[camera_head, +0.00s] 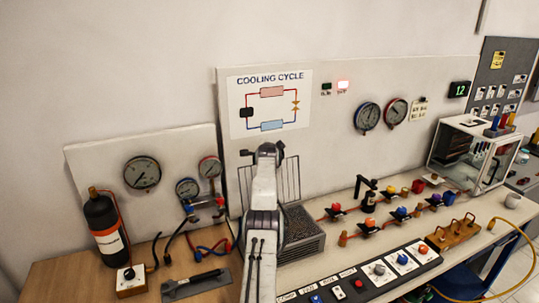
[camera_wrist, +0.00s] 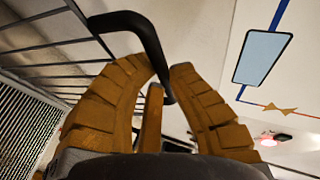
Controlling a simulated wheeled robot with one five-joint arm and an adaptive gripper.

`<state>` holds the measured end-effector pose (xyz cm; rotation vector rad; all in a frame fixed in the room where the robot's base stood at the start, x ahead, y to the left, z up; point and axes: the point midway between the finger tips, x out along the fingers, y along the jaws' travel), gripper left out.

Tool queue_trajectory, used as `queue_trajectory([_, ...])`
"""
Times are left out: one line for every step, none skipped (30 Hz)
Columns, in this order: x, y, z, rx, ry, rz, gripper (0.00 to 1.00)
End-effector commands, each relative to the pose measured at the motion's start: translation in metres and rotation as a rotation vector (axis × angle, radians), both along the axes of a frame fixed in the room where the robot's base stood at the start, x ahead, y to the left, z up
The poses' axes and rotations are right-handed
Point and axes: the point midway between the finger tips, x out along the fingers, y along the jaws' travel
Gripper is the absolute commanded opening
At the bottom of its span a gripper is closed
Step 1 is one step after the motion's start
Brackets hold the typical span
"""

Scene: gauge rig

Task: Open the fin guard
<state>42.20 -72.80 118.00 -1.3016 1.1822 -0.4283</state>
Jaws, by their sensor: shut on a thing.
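The fin guard (camera_head: 291,180) is a frame of thin grey bars. In the head view it stands upright behind the finned metal box (camera_head: 305,238), against the back panel, partly hidden by my arm. In the wrist view its bars (camera_wrist: 55,45) cross the upper left, with the slatted fins (camera_wrist: 25,125) below them. The guard's black bent handle (camera_wrist: 135,22) comes down between my fingers. My gripper (camera_wrist: 163,75) is shut on this handle near the fingertips. In the head view my arm hides the fingers and the handle.
A cooling cycle chart (camera_head: 270,103) hangs on the panel behind my arm. To the left stand a black cylinder (camera_head: 103,222) and gauge hoses. To the right are valves along a copper pipe and a switch strip (camera_head: 355,283). The wall above is clear.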

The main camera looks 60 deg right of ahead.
Motion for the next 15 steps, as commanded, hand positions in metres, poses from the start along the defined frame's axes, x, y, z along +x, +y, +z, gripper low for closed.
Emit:
queue_trajectory([0.0011, -0.0011, 0.0131, -0.023, -0.014, 0.0, 0.17])
queue_trajectory([0.0011, -0.001, 0.0132, -0.023, -0.014, 0.0, 0.2])
queue_trajectory([0.0013, -0.001, 0.0132, -0.023, -0.014, 0.0, 0.23])
queue_trajectory([0.0014, -0.0009, 0.0132, -0.023, -0.013, 0.0, 0.26])
queue_trajectory([0.0016, -0.0009, 0.0131, -0.023, -0.013, 0.0, 0.29])
queue_trajectory([0.0017, -0.0007, 0.0129, -0.022, -0.013, 0.001, 0.32])
queue_trajectory([0.0018, -0.0007, 0.0127, -0.022, -0.013, 0.001, 0.35])
queue_trajectory([0.0019, -0.0006, 0.0124, -0.022, -0.013, 0.001, 0.38])
queue_trajectory([0.0021, -0.0005, 0.0121, -0.021, -0.011, 0.001, 0.41])
queue_trajectory([0.0021, -0.0004, 0.0117, -0.02, -0.011, 0.002, 0.44])
queue_trajectory([0.0021, -0.0004, 0.0113, -0.019, -0.011, 0.002, 0.45])
queue_trajectory([0.0021, -0.0003, 0.0106, -0.018, -0.01, 0.002, 0.45])
queue_trajectory([0.002, -0.0002, 0.0101, -0.018, -0.01, 0.002, 0.45])
queue_trajectory([0.002, -0.0003, 0.0097, -0.017, -0.009, 0.001, 0.45])
queue_trajectory([0.0019, -0.0002, 0.0091, -0.016, -0.009, 0.001, 0.45])
